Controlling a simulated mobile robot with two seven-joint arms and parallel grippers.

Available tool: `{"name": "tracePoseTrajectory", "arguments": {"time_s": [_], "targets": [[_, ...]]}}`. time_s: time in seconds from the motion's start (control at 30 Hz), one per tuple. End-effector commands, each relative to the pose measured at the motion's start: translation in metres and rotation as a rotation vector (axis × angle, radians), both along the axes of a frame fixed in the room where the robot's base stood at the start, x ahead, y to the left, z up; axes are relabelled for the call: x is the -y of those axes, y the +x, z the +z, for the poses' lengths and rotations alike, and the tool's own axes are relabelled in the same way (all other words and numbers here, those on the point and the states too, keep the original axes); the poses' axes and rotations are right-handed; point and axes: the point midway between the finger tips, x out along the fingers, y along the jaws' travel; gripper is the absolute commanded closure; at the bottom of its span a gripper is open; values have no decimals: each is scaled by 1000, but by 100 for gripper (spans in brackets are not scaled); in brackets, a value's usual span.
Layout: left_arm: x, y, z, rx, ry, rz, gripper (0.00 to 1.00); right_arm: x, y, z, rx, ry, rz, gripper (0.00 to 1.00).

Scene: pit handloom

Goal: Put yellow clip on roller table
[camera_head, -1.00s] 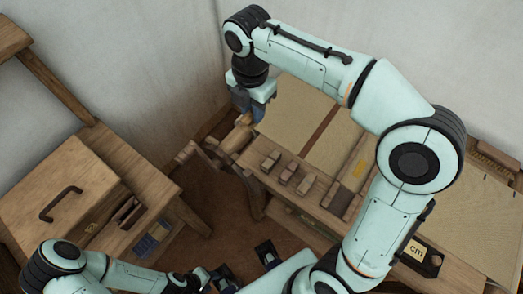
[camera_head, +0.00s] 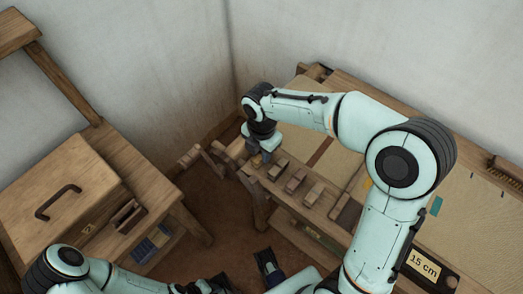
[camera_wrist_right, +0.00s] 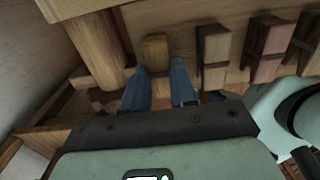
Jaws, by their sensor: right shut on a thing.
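The yellow clip (camera_wrist_right: 155,50), an ochre wooden block, is between the fingertips of my right gripper (camera_wrist_right: 162,72). In the head view the shut right gripper (camera_head: 258,158) is over the left end of the roller table (camera_head: 322,208), beside the row of brown clips. The yellow clip shows there as a small ochre patch, mostly hidden by the gripper. I cannot tell whether it touches the table.
Several brown clips (camera_head: 295,181) stand in a row along the table; they also show in the wrist view (camera_wrist_right: 214,45). A wooden box (camera_head: 70,195) with a dark handle is at the left. A "15 cm" label (camera_head: 424,264) is at the right.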

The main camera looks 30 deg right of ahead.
Motion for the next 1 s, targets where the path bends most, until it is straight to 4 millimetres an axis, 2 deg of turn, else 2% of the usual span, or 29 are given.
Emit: {"name": "tracePoseTrajectory", "arguments": {"time_s": [0.33, 0.37, 0.4, 0.43, 0.77, 0.87, 1.0], "targets": [[0, 1, -1, 3, 0, 1, 57, 0, 0, -4, 0, 0, 0, 100], [0, 1, -1, 3, 0, 1, 57, 0, 0, -3, 0, 0, 0, 64], [0, 1, -1, 3, 0, 1, 57, 0, 0, -3, 0, 0, 0, 51], [0, 1, -1, 3, 0, 1, 57, 0, 0, -3, 0, 0, 0, 48], [0, 1, 1, 1, 0, 0, 57, 0, 0, 1, 1, 0, 0, 48], [0, 0, 3, -1, 0, 0, 57, 0, 1, 12, 4, 1, 0, 48], [0, -1, 7, -6, 0, -1, 57, 0, 1, 40, 6, 1, -1, 48]]}}
